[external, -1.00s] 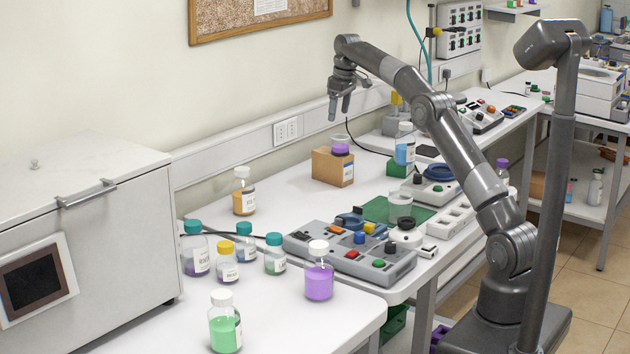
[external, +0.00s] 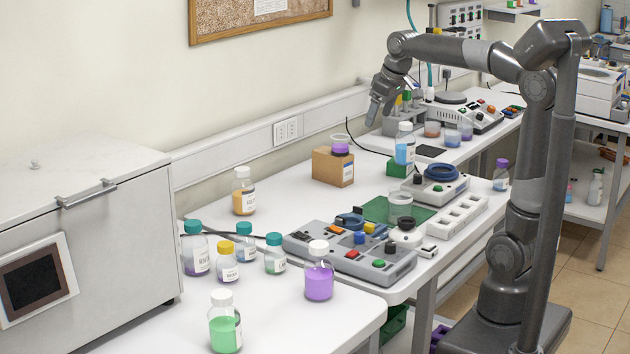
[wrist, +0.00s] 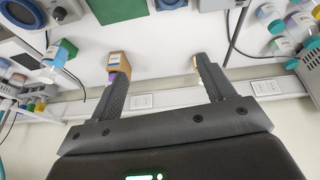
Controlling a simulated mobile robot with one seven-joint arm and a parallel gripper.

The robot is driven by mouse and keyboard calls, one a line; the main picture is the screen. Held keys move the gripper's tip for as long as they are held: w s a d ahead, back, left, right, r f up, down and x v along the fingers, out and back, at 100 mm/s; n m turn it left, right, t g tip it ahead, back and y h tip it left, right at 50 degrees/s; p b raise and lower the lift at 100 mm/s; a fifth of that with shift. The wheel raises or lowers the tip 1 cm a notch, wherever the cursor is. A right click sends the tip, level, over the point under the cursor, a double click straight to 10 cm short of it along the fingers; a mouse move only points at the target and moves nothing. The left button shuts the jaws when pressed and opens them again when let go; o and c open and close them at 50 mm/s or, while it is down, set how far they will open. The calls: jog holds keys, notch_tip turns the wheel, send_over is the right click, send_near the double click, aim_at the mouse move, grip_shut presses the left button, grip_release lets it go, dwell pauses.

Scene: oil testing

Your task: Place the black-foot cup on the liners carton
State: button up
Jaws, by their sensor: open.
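The liners carton, a brown box (external: 325,167) with a white label, stands on the bench near the wall. A clear cup (external: 341,143) with a dark purple lower part stands upright on its top. It looks like the black-foot cup, but I cannot tell foot from contents. My gripper (external: 374,112) is open and empty, raised above and to the right of the carton in the external view, apart from the cup. In the wrist view my gripper (wrist: 160,72) has its fingers spread, and the carton (wrist: 118,60) shows just beyond the left fingertip, partly hidden.
A blue-liquid bottle (external: 404,152) stands right of the carton, and an amber bottle (external: 244,196) to its left. Several small cups are farther back. A grey control box (external: 350,262) is in front; bench around the carton is clear.

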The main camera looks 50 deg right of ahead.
jog(key=s+a+f, duration=0.2)
jog(key=s+f, duration=0.4)
jog(key=s, duration=0.4)
jog(key=s+a+f+t, duration=0.1)
jog(key=s+a+f, duration=0.2)
jog(key=s+f, duration=0.4)
jog(key=s, duration=0.3)
jog(key=shift+m, duration=0.4)
jog(key=shift+o, duration=0.5)
